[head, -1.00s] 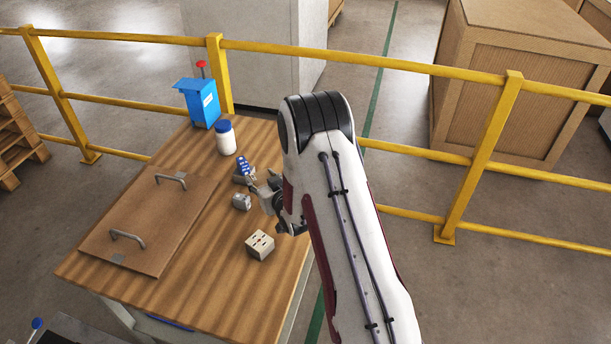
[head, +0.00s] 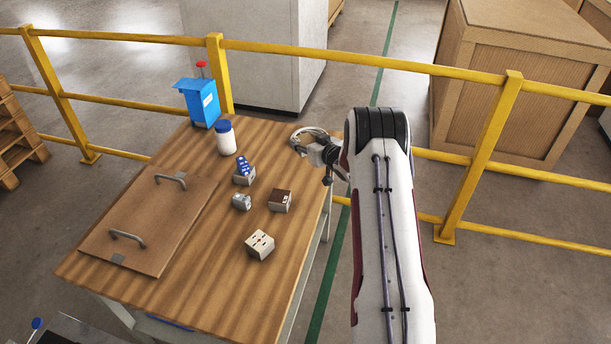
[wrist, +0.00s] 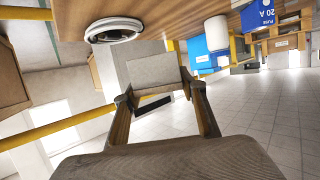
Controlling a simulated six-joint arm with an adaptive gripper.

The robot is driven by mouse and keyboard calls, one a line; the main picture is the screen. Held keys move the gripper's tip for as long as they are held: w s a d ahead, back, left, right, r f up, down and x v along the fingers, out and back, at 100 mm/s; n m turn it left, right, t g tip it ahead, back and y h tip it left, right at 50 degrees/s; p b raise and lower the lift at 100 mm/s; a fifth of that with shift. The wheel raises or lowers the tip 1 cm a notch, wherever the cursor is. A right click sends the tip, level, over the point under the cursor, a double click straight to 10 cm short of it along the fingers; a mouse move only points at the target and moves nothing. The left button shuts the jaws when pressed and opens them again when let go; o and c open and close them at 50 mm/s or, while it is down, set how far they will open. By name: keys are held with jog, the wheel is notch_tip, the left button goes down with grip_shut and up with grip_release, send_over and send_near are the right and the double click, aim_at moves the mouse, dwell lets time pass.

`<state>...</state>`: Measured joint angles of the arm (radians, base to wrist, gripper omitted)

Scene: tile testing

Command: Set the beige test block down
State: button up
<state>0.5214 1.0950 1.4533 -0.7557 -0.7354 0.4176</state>
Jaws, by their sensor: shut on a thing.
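My gripper (head: 318,153) is near the far right edge of the wooden table in the head view. In the wrist view its two fingers (wrist: 155,100) are shut on the beige test block (wrist: 150,72), which shows a plain grey-beige face. In the head view the held block is too small and covered to make out. A round, pale-rimmed thing (head: 301,133) lies on the table right by the gripper; it also shows in the wrist view (wrist: 113,29). Whether the block touches the table or the round thing, I cannot tell.
On the table (head: 210,250) stand a cream slotted block (head: 260,245), a brown-topped block (head: 280,201), a small grey block (head: 241,202), a blue-and-white fuse block (head: 244,172), a white jar (head: 226,140) and a blue box (head: 200,104). A handled board (head: 150,220) lies left. A yellow railing (head: 350,58) runs behind.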

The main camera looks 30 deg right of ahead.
jog(key=shift+s+f, duration=0.1)
jog(key=shift+f, duration=0.35)
jog(key=shift+f, duration=3.15)
jog(key=shift+d+f, duration=0.1)
jog(key=shift+f, duration=1.75)
jog(key=shift+f, duration=0.15)
jog(key=o, duration=1.4)
jog(key=shift+f, duration=0.1)
jog(key=shift+r, duration=0.2)
